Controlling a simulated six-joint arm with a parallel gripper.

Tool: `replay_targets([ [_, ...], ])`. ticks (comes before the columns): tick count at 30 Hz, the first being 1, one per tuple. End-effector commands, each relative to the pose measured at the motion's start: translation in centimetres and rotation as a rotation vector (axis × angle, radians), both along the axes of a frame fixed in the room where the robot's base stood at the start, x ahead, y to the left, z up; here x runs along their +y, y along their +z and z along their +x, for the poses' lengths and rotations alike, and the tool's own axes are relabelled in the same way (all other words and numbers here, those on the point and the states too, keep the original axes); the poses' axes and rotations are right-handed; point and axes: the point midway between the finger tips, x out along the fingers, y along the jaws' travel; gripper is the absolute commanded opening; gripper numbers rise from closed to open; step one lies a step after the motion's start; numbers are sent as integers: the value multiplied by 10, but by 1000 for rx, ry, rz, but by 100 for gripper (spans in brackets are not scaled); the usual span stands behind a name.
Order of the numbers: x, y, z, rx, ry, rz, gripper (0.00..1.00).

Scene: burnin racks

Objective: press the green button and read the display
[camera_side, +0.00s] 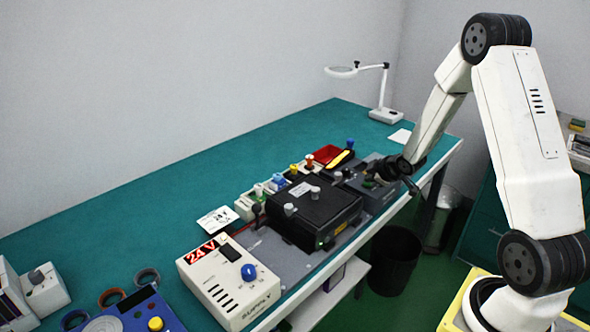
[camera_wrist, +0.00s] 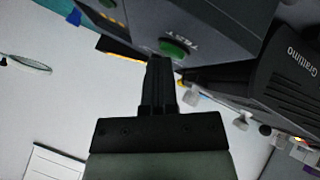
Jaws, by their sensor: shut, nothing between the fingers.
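The green button (camera_wrist: 173,48) sits on the face of a grey box (camera_wrist: 225,22), beside the word TEST. Orange marks (camera_wrist: 112,18), perhaps the display, show at the box's left in the wrist view; I cannot read them. The grey box (camera_side: 383,198) also stands near the bench's front edge in the side view. My gripper (camera_wrist: 160,62) is shut and empty, its tips close beside the button in the wrist view. I cannot tell whether they touch it. In the side view my gripper (camera_side: 378,178) is at the grey box, small and partly lost against it.
A black case (camera_side: 312,212), marked Grattimo in the wrist view (camera_wrist: 285,80), stands beside the grey box. A cream supply (camera_side: 230,285) reads 24 V. A red bin (camera_side: 328,156) and small knobbed parts lie behind. A magnifier lamp (camera_side: 383,112) stands at the far end.

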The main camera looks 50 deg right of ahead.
Motion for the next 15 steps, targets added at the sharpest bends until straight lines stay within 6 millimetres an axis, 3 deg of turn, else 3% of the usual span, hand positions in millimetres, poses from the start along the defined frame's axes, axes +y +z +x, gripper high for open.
replay_targets([
  [15,0,16,-1,1,1,1,0],
])
